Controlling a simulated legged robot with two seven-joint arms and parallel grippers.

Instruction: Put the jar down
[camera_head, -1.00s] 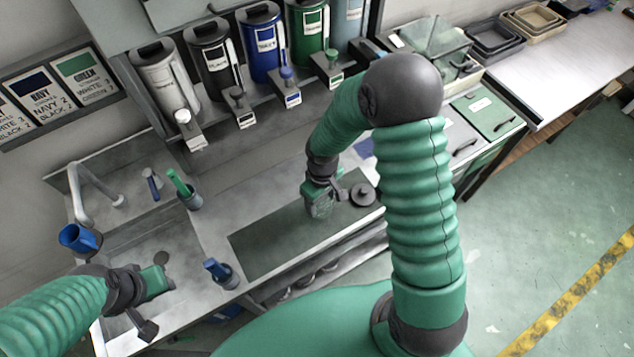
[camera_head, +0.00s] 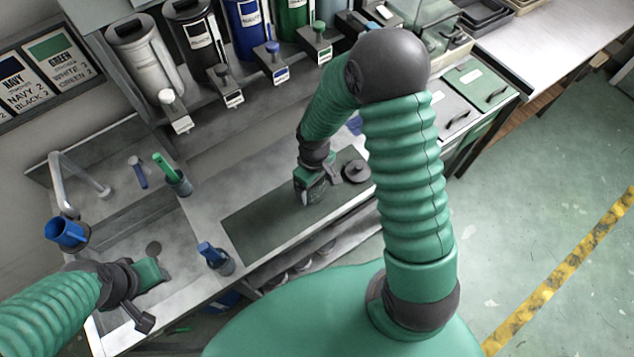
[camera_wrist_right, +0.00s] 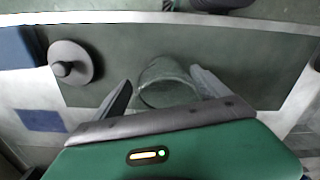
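The jar is clear glass. In the right wrist view the jar (camera_wrist_right: 168,84) sits between the two fingers of my right gripper (camera_wrist_right: 162,80), which lie close along its sides. In the head view my right gripper (camera_head: 312,182) is over the dark mat (camera_head: 262,226), with the jar (camera_head: 310,194) low at the mat. I cannot tell whether the jar's base touches the mat. My left gripper (camera_head: 146,296) is over the sink area at the lower left.
A round dark lid with a knob (camera_head: 356,171) lies on the mat right of the jar. A blue-handled tool in a holder (camera_head: 215,258) stands left of the mat. Several dispensers line the back. The mat's left part is clear.

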